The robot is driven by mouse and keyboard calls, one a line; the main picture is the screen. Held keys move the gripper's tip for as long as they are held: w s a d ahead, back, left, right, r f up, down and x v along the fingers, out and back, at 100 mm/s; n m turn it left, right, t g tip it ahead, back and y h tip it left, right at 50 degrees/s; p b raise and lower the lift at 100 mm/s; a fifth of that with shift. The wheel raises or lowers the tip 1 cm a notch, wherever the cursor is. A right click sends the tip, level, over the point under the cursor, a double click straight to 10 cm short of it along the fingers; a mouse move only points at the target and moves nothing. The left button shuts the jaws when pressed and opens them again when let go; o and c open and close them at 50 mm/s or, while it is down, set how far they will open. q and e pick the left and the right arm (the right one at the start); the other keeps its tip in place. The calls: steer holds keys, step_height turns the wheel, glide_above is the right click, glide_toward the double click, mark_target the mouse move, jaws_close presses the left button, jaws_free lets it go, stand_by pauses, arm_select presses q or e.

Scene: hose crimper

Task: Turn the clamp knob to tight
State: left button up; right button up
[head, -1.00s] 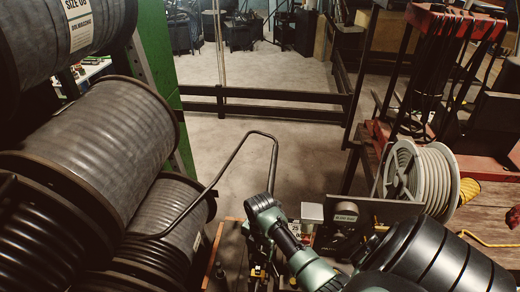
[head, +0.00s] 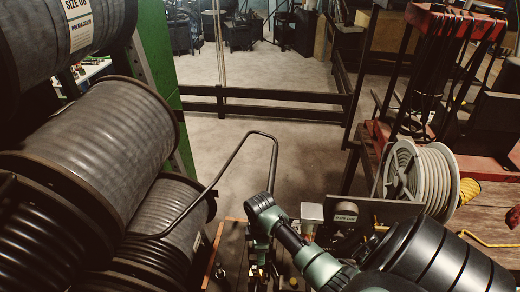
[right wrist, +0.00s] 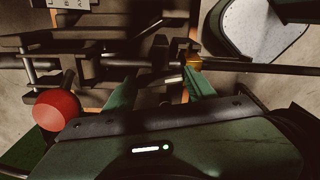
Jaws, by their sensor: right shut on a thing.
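The hose crimper (right wrist: 95,62) is a dark metal assembly with rods and blocks in the right wrist view. Its lever carries a red ball (right wrist: 57,110) at the left. My right gripper (right wrist: 160,88) has its two green fingers around a dark part with a short silver pin between them. This part appears to be the clamp knob (right wrist: 150,98), but it is in shadow and its setting cannot be read. In the head view my right arm reaches down over the crimper and hides most of it. My left gripper is not in view.
Large dark hose reels (head: 100,130) fill the left side. A bent metal handle (head: 235,160) rises beside the crimper. A white reel (head: 420,178) stands at the right on a wooden surface. Bare concrete floor (head: 265,70) lies beyond a dark rail.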

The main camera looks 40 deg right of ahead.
steer(key=m, duration=0.3)
steer(key=shift+w+r+m, duration=0.1)
steer(key=shift+r+m, duration=0.05)
steer(key=shift+m, duration=0.25)
steer(key=m, duration=0.3)
steer(key=shift+m, duration=0.3)
steer(key=m, duration=0.3)
steer(key=shift+w+a, duration=0.1)
steer(key=shift+r+m, duration=0.1)
steer(key=shift+m, duration=1.7)
steer(key=o, duration=1.3)
steer(key=shift+o, duration=0.3)
steer(key=shift+f, duration=0.25)
